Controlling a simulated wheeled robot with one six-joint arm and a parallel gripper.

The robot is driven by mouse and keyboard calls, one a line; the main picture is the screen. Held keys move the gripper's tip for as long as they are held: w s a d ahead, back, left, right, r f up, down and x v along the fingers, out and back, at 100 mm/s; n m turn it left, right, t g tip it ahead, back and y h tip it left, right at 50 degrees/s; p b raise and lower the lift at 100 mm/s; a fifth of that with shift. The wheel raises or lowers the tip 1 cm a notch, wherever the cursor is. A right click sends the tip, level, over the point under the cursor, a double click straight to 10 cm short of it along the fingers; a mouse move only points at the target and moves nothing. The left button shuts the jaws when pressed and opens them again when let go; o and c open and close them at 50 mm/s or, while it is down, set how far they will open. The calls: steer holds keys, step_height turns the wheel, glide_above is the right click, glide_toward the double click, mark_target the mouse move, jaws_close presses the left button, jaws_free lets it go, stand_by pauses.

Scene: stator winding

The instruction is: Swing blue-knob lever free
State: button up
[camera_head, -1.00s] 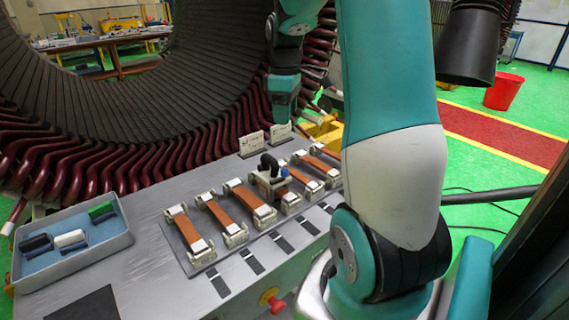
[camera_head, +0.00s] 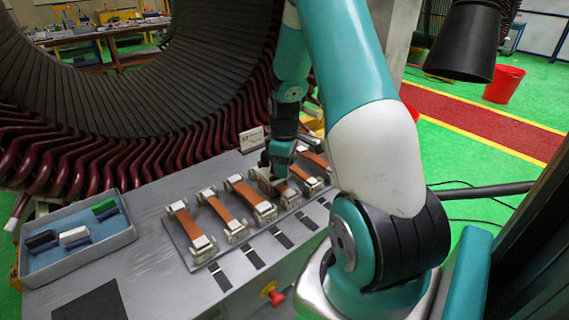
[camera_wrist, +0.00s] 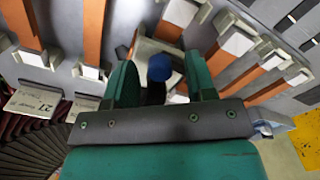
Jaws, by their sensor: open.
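The blue knob (camera_wrist: 159,67) of the lever shows in the wrist view between the two green fingers of my gripper (camera_wrist: 160,85). The fingers are apart, one on each side of the knob; I cannot tell whether either touches it. The lever's pale clamp block (camera_wrist: 152,46) lies just beyond the knob, over a copper-coloured bar. In the head view my gripper (camera_head: 277,165) is low over the row of bars, and it hides the knob there.
Several copper-coloured bars (camera_head: 220,207) with pale end clamps lie on the grey bench (camera_head: 150,215). A tray (camera_head: 78,262) with small blocks stands at the left. A card (camera_head: 251,139) stands behind the bars, near the dark red coil ends (camera_head: 110,160).

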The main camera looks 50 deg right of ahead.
steer(key=c, duration=0.9)
steer(key=shift+s+m, duration=0.1)
steer(key=shift+m, duration=0.3)
steer(key=shift+c, duration=0.2)
steer(key=m, duration=0.1)
steer(key=s+m, duration=0.1)
steer(key=m, duration=0.1)
steer(key=shift+a+m, duration=0.3)
steer(key=shift+a, duration=0.1)
steer(key=m, duration=0.1)
steer(key=a+m, duration=0.1)
steer(key=m, duration=0.1)
steer(key=shift+s+m, duration=0.3)
steer(key=shift+s, duration=0.05)
steer(key=m, duration=0.1)
steer(key=a+m, duration=0.1)
steer(key=m, duration=0.1)
steer(key=shift+s+a+m, duration=0.1)
steer(key=shift+s+m, duration=0.1)
steer(key=shift+m, duration=0.1)
steer(key=shift+a+m, duration=0.4)
steer(key=shift+m, duration=0.7)
steer(key=shift+a+m, duration=0.35)
steer(key=shift+m, duration=0.75)
steer(key=o, duration=0.9)
